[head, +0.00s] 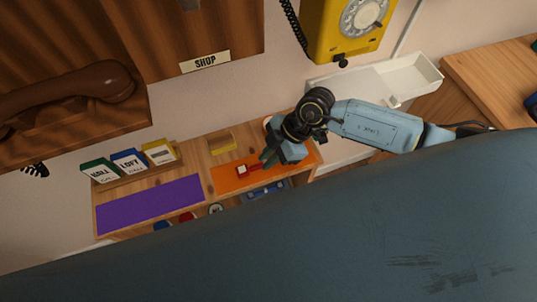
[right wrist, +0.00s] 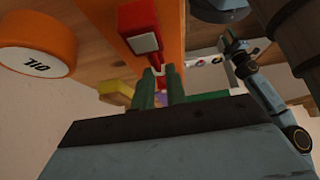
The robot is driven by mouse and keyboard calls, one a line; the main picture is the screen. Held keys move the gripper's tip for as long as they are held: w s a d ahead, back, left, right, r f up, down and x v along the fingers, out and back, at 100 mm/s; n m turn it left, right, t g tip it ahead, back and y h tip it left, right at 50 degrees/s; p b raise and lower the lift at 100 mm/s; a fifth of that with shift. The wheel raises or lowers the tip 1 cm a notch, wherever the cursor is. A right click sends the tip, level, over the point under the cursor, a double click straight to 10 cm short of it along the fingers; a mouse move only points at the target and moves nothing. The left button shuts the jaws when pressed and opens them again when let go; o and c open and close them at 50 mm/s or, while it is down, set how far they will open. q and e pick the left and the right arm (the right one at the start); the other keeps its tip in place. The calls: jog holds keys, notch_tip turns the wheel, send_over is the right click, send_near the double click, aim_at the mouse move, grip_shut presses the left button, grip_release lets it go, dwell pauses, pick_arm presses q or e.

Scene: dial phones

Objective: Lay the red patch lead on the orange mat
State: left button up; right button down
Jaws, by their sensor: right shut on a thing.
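The red patch lead (head: 243,171) shows as a red end with a pale marking, over the orange mat (head: 228,185) on the wooden shelf. In the right wrist view its red and white end (right wrist: 140,28) sticks out beyond my fingers, in front of the orange mat (right wrist: 171,42). My right gripper (head: 268,157) is over the mat and shut on the lead; its green fingers (right wrist: 161,88) show close together in the wrist view. The rest of the lead is hidden by the gripper. I cannot tell whether the lead touches the mat.
A purple mat (head: 148,205) lies left of the orange one. Green, blue and yellow-white card boxes (head: 130,161) stand behind it. A yellow block (head: 222,144) sits behind the orange mat. An orange oil tin (right wrist: 37,45) is close by. A white tray (head: 415,78) is at the right.

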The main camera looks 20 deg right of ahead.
pick_arm(q)
jog(key=shift+w+f, duration=0.15)
pick_arm(e)
jog(key=shift+f, duration=0.55)
jog(key=c, duration=1.3)
grip_release()
jog(key=shift+c, duration=0.2)
